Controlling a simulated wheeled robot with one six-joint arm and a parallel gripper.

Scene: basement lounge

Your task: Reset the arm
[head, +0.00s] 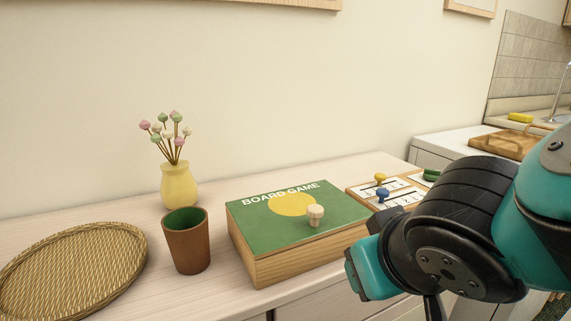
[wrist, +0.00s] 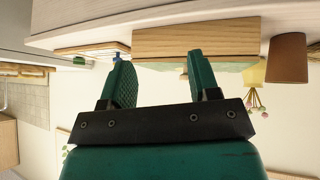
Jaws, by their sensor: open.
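My arm (head: 455,230) reaches in from the right of the head view, bent, its teal and black links in front of the cabinet top's right part. My gripper (wrist: 160,77) shows in the wrist view, which is upside down. Its two green fingers stand apart with nothing between them. Beyond them is the wooden side of the board game box (wrist: 195,38). In the head view the box (head: 250,225) lies flat with a green lid, and a pale knobbed peg (head: 315,214) stands on it. I cannot make out the fingertips in the head view.
Left of the box stand a brown cup (head: 187,245), a yellow vase (head: 179,184) with flowers and a woven tray (head: 75,270). A game board (head: 358,196) with yellow and blue pegs lies right, partly behind my arm. A counter with a wooden tray (head: 510,144) is beyond.

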